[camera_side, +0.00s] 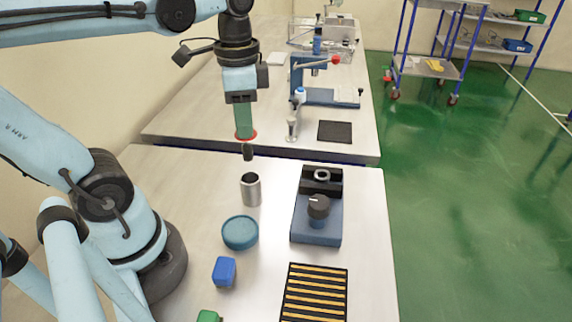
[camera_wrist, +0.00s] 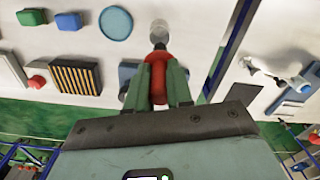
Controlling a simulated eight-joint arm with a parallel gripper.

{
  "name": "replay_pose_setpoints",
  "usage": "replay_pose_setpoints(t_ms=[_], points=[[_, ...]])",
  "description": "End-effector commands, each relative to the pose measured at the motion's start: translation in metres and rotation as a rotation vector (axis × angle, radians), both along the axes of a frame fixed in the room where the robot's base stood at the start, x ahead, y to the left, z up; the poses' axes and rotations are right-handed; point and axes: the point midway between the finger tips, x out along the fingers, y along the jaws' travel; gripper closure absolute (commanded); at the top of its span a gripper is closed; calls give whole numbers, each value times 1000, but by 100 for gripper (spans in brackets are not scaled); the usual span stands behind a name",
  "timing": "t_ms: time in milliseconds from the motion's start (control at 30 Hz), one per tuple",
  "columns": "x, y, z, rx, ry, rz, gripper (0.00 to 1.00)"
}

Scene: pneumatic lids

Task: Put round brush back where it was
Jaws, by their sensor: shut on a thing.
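My gripper (camera_side: 245,136) is shut on the round brush, which hangs upright with its dark head (camera_side: 248,152) pointing down. In the wrist view the brush's red body (camera_wrist: 158,75) sits between the two green fingers. A silver metal cup (camera_side: 251,190) stands on the near table below the brush. In the side view a small gap shows between the brush head and the cup's rim. The wrist view shows the cup (camera_wrist: 159,25) just beyond the brush head, partly covered by it. I cannot see inside the cup.
A round blue dish (camera_side: 240,233), a blue block (camera_side: 224,272) and a black tray with yellow strips (camera_side: 315,294) lie nearer the camera. A blue device with a black knob (camera_side: 318,207) stands right of the cup. A blue press (camera_side: 310,75) stands on the far table.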

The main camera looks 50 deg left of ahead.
Motion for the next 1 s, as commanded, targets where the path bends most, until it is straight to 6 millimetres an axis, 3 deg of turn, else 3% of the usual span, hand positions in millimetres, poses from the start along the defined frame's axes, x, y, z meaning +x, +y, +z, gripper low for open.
replay_pose_setpoints(t_ms=[300, 1000], points=[[0, 0, -46, 0, 0, 0, 100], [0, 0, -95, 0, 0, 0, 100]])
